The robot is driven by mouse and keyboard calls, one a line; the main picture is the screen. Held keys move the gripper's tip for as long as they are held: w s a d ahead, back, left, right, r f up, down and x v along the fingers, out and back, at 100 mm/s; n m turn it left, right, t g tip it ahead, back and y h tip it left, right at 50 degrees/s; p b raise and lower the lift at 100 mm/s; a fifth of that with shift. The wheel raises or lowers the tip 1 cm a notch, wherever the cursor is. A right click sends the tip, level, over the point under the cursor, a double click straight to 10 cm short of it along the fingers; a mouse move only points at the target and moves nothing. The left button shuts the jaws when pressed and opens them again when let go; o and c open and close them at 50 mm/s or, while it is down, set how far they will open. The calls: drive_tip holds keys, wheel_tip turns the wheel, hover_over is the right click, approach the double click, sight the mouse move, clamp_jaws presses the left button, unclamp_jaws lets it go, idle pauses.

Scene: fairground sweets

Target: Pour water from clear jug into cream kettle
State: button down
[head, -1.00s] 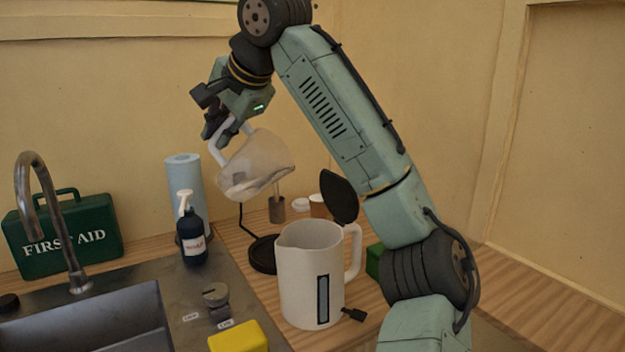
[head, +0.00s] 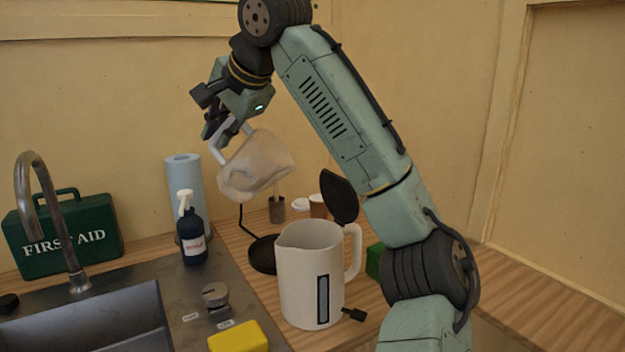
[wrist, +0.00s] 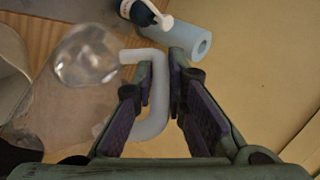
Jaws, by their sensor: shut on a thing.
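The clear jug (head: 257,168) hangs in the air, tilted, behind and to the left of the cream kettle (head: 302,275) and higher than its rim in the head view. My gripper (head: 222,132) is shut on the jug's white handle, which shows between the fingers in the wrist view (wrist: 158,95). The jug's body (wrist: 88,55) looks clear and blurred there; I cannot tell how much water it holds. The kettle stands upright on the counter with its dark lid (head: 339,196) open. No stream of water shows between jug and kettle. The kettle's inside is hidden.
A dark round base (head: 262,255) sits behind the kettle. A soap bottle (head: 192,230), blue paper roll (head: 186,180) and first-aid box (head: 70,235) stand left. A yellow sponge (head: 238,336) lies in front, beside the sink (head: 90,315). Cups stand behind the kettle.

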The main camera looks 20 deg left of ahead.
drive_tip(key=a+f+n+h, duration=0.1)
drive_tip(key=a+f+h, duration=0.6)
drive_tip(key=f, duration=0.4)
drive_tip(key=shift+s+a+f+n+t+h, duration=0.15)
drive_tip(key=shift+s+n+t+h, duration=0.3)
drive_tip(key=shift+h, duration=0.45)
drive_tip(key=shift+f, duration=0.1)
idle(0.5)
